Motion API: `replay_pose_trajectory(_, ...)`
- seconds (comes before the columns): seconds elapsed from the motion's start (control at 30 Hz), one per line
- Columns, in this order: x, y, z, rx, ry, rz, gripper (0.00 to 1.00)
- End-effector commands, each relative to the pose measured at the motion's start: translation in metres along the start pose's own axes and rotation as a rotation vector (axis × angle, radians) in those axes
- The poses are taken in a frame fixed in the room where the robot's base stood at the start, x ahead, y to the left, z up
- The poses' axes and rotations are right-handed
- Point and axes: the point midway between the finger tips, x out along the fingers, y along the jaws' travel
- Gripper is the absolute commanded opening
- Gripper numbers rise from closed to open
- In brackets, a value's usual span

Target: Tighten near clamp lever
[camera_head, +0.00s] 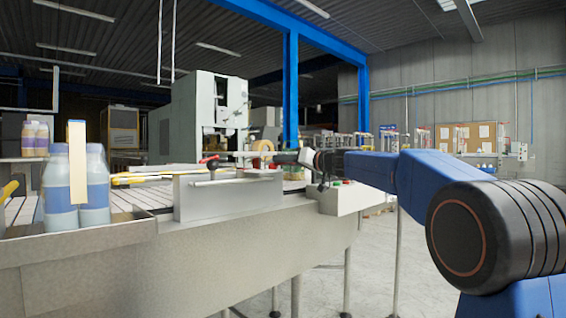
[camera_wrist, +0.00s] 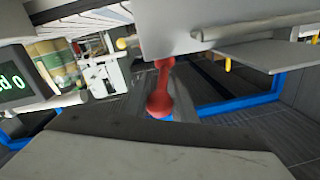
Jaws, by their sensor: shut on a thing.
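The red clamp lever (camera_wrist: 163,90) with its round knob shows in the middle of the wrist view, just below a pale metal plate (camera_wrist: 215,22). My gripper (camera_wrist: 158,112) is shut on the lever at its knob end. In the head view my gripper (camera_head: 284,158) reaches in from the right, at the right end of the grey guide rail (camera_head: 228,196). The held lever is hard to make out there. Another red-knobbed lever (camera_head: 209,160) stands on the left part of this rail, apart from my gripper.
Blue-labelled bottles (camera_head: 95,195) stand at the left on the conveyor. A control box with buttons (camera_head: 340,200) sits just below my gripper. A green digital display (camera_wrist: 12,85) is at the wrist view's left edge. Open floor lies right of the machine.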

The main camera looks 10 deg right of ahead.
Motion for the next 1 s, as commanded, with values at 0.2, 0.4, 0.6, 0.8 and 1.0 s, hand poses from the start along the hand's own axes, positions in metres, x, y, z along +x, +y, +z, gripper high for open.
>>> replay_pose_trajectory(0.2,0.003,0.012,-0.003,0.0,-0.06,-0.171,0.0)
replay_pose_trajectory(0.4,0.008,0.018,-0.005,-0.001,-0.115,-0.325,0.0)
replay_pose_trajectory(0.6,0.012,0.021,-0.006,-0.001,-0.165,-0.467,0.0)
replay_pose_trajectory(0.8,0.013,0.023,-0.007,-0.001,-0.206,-0.586,0.0)
replay_pose_trajectory(1.0,0.014,0.023,-0.007,-0.002,-0.239,-0.677,0.0)
